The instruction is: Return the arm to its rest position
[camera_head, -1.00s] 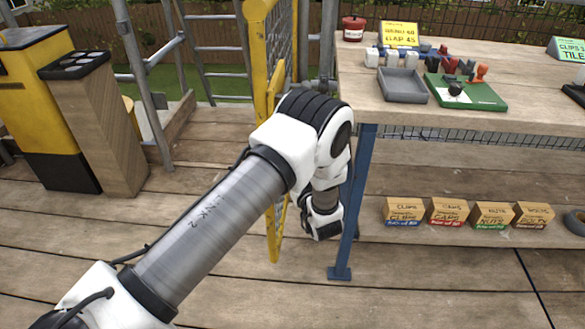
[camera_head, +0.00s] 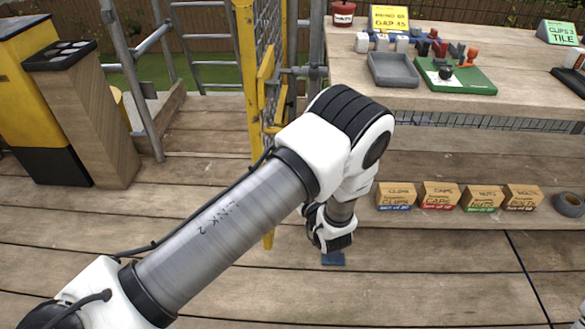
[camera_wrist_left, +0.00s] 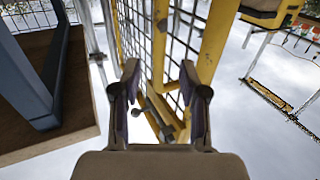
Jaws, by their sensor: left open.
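My left gripper is hidden there behind and below the wrist. In the left wrist view my left gripper (camera_wrist_left: 160,85) is open, with its two fingers apart and nothing between them. A yellow mesh gate (camera_wrist_left: 185,45) stands behind the fingers; I cannot tell how near. My right gripper is in neither view.
The workbench (camera_head: 460,98) at the right holds a grey tray (camera_head: 393,70) and a green board (camera_head: 456,76). Several labelled boxes (camera_head: 438,195) stand on its lower shelf beside a grey ring (camera_head: 569,204). Deck boards (camera_head: 150,235) are clear.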

